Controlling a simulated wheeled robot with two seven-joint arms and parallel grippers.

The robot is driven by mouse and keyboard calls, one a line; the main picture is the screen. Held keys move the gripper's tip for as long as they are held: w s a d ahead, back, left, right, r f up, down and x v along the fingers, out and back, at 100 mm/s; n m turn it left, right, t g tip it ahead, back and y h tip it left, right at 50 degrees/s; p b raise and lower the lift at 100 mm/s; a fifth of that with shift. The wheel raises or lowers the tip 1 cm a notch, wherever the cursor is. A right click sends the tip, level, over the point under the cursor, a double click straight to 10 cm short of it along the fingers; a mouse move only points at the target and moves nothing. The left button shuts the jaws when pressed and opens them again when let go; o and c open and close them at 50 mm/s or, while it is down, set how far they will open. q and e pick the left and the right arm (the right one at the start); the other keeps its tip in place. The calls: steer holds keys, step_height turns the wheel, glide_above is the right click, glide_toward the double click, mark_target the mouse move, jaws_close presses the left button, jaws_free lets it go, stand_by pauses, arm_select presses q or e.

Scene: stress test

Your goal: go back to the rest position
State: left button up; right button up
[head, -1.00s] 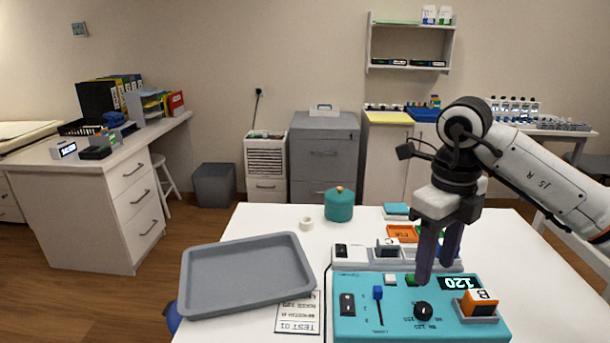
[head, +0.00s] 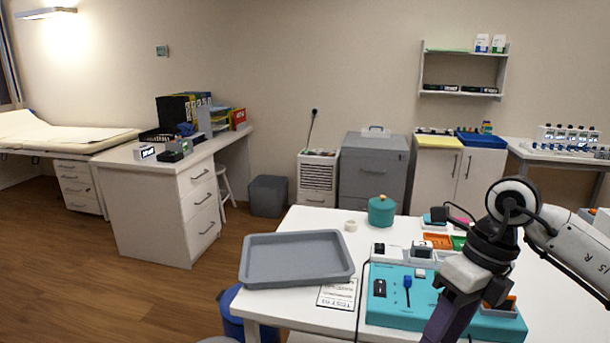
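My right arm comes in from the right, and its gripper (head: 447,318) points down in front of the teal control box (head: 395,311). The fingers overlap in this view and run to the bottom edge, so their gap is hidden. I see nothing held in them. The gripper and wrist cover the right part of the box. My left gripper is not in view.
The white table (head: 302,220) holds a grey tray (head: 297,281), a teal lidded pot (head: 382,211) and a printed sheet (head: 337,295). A blue bin (head: 236,318) stands by its left side. Open wooden floor lies to the left.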

steer(key=s+a+r+m+y, duration=0.1)
steer(key=s+a+y, duration=0.2)
steer(key=a+y, duration=0.35)
steer(key=s+a+m+g+y, duration=0.1)
steer(key=s+a+y, duration=0.15)
steer(key=a, duration=0.65)
steer(key=s+a+r+m+y, duration=0.1)
steer(key=s+a+y, duration=0.1)
steer(key=a+y, duration=0.45)
steer(key=w+d+f+m+t+h, duration=0.2)
steer(key=w+m+t, duration=0.2)
steer(key=m+t, duration=0.55)
steer(key=w+d+f+m+t+h, duration=0.25)
steer(key=m+t, duration=0.45)
steer(key=m, duration=0.5)
steer(key=s+d+f+m+t+h, duration=0.1)
steer(key=d+f+m+h, duration=0.65)
steer(key=f, duration=0.35)
steer(key=s+d+f+m+g+h, duration=0.2)
steer(key=s+f+m+g, duration=0.1)
steer(key=s+f, duration=0.5)
steer(key=s+d+f+m+g+h, duration=0.2)
steer(key=s+f+m+g, duration=0.2)
steer(key=s+f, duration=0.5)
step_height(320, 180, down, 2)
steer(key=shift+d+m, duration=0.4)
steer(key=shift+m, duration=0.1)
